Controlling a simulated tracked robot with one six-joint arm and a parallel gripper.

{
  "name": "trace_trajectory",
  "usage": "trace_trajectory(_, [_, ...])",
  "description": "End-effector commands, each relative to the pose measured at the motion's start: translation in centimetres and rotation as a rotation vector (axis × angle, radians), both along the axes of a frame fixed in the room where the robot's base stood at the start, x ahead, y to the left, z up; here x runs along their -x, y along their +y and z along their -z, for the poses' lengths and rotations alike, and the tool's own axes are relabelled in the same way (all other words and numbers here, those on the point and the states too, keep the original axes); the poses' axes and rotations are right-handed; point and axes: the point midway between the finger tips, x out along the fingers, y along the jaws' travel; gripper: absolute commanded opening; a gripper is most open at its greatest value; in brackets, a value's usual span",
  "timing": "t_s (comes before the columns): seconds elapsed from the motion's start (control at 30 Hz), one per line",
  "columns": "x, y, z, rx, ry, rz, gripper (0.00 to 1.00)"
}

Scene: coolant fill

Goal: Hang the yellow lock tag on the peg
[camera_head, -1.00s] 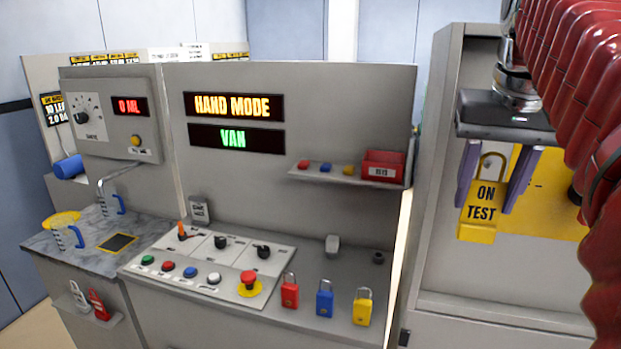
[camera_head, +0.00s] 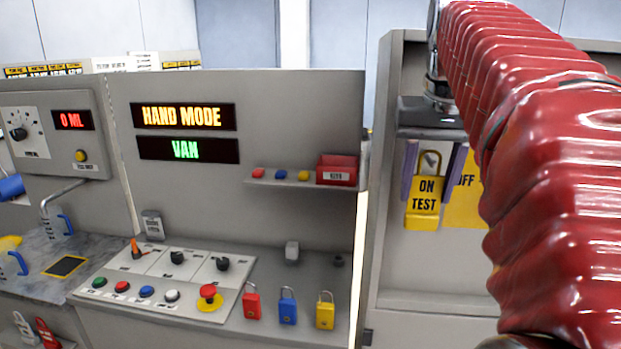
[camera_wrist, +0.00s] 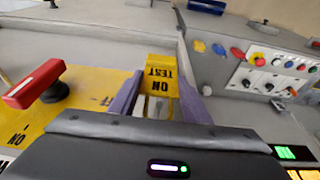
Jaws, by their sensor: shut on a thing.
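My gripper (camera_head: 430,192) has purple fingers and is shut on the yellow lock tag (camera_head: 424,210), which reads ON TEST. The tag hangs upright with its shackle loop at the top, between the fingers. In the wrist view the tag (camera_wrist: 161,72) shows between the fingers (camera_wrist: 155,100), its lettering inverted. The tag is in front of a yellow plate (camera_head: 462,205) on the grey cabinet at the right. I cannot identify the peg for certain. My red arm hides much of the cabinet's right side.
A red-handled switch (camera_wrist: 35,85) stands on the yellow plate in the wrist view. Red (camera_head: 251,303), blue (camera_head: 288,309) and yellow (camera_head: 325,313) padlocks stand on the console ledge. A small shelf (camera_head: 275,181) holds a red box (camera_head: 338,169). The console's right edge borders the cabinet.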

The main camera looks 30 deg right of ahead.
Motion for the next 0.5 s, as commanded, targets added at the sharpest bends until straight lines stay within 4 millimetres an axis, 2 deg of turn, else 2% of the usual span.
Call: trace_trajectory(0.5, [-0.55,-0.38,0.97,-0.001,0.001,0.0,0.22])
